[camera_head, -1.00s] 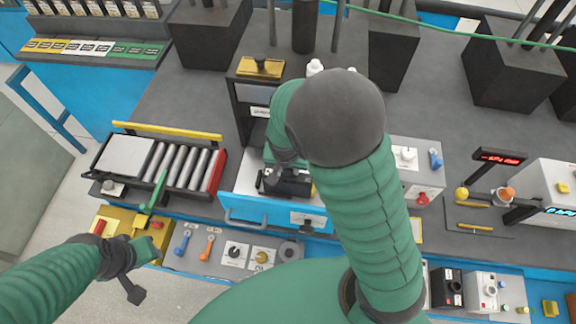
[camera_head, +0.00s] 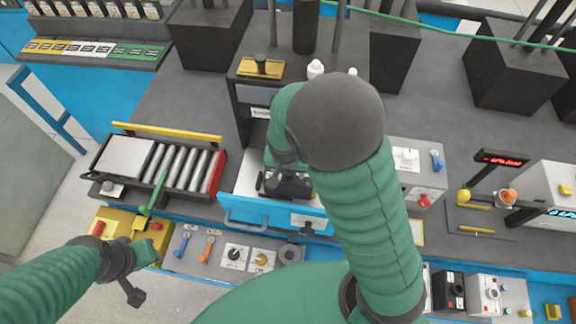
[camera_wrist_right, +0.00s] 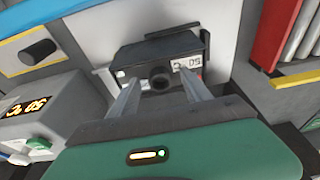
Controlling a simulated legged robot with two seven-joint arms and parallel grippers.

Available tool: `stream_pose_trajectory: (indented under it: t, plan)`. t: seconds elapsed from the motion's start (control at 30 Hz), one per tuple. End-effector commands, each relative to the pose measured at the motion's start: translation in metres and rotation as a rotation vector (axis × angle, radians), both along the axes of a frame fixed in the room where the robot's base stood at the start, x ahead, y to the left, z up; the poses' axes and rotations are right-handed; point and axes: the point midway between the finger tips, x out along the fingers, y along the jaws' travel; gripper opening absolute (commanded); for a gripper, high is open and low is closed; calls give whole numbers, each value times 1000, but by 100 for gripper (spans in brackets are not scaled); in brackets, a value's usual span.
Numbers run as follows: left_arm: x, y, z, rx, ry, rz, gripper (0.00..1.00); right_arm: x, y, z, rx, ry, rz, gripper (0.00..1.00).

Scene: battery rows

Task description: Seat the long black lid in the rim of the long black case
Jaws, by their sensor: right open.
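A black block-like body (camera_head: 288,185) lies on the white top of the blue-fronted drawer unit in the head view, partly hidden by my right arm. In the right wrist view it is a black case-like box (camera_wrist_right: 135,60) with a round dark knob on the near side and a white label reading 50 °C. A thin black bar runs along its far edge. I cannot tell lid from case here. My right gripper (camera_wrist_right: 161,92) is open, its two fingers pointing at the box, one on each side of the knob. My left gripper (camera_head: 133,272) hangs at the lower left, its jaws unclear.
A roller tray (camera_head: 175,165) with a yellow bar stands left of the drawer unit. A dark stand with a yellow top plate (camera_head: 260,68) rises behind it. A switch box (camera_head: 415,160) is to the right.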

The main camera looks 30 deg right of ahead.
Motion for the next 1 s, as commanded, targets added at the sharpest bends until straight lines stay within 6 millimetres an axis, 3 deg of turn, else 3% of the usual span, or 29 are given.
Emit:
stream_pose_trajectory:
  t: [0.17,0.4,0.6,0.77,1.0]
  plan:
    - [0,0,2,0,0,0,36,-4,6,31,3,-7,4,57]
    - [0,0,8,0,0,0,36,-16,16,101,4,-8,4,57]
    - [0,0,9,0,0,0,36,-24,22,145,3,-3,1,57]
    - [0,0,9,0,0,0,36,-28,23,160,0,0,0,57]
    - [0,0,9,0,0,0,36,-28,23,161,0,1,0,57]
